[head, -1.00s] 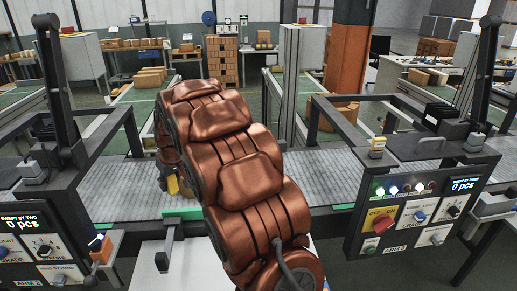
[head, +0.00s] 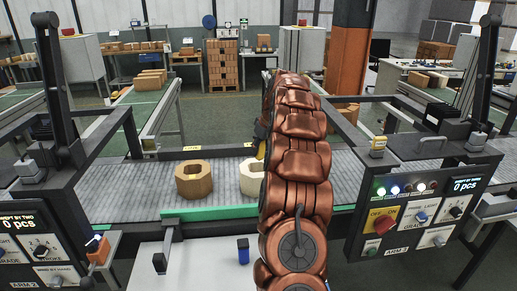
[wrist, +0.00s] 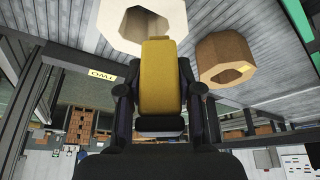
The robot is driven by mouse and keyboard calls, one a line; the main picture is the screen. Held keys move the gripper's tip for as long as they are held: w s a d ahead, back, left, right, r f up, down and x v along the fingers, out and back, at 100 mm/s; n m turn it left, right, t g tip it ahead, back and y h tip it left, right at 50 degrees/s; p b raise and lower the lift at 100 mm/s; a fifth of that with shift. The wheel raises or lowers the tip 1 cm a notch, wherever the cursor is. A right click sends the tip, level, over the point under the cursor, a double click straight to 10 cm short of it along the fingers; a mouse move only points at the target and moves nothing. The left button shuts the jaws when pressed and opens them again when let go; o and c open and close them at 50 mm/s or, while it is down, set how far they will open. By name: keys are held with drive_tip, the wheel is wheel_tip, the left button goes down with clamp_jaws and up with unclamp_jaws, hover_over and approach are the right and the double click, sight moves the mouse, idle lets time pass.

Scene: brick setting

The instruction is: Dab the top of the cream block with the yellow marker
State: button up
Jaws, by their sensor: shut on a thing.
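The cream block (head: 252,180), a hollow faceted ring, sits on the grey belt just left of my arm, which hides its right edge. In the wrist view the cream block (wrist: 112,22) is at the top, its opening facing the camera. My gripper (wrist: 161,88) is shut on the yellow marker (wrist: 158,75). The marker's far end overlaps the cream block's lower rim in that view; I cannot tell whether they touch. In the head view a sliver of the yellow marker (head: 260,150) shows at the block's upper right, and my arm hides the gripper's jaws.
A tan hollow block (head: 194,183) stands on the belt left of the cream one. A green rail (head: 205,212) edges the belt's near side. Control panels flank it, one at right (head: 420,205).

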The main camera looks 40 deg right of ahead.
sight(261, 158)
drive_tip(key=shift+f+b, duration=0.3)
drive_tip(key=shift+f, duration=2.65)
drive_tip(key=shift+a+f+b, duration=0.1)
drive_tip(key=shift+f+b, duration=0.55)
drive_tip(key=shift+b, duration=0.15)
idle(1.4)
drive_tip(key=shift+r, duration=0.15)
drive_tip(key=shift+r+p, duration=0.3)
drive_tip(key=shift+r, duration=3.15)
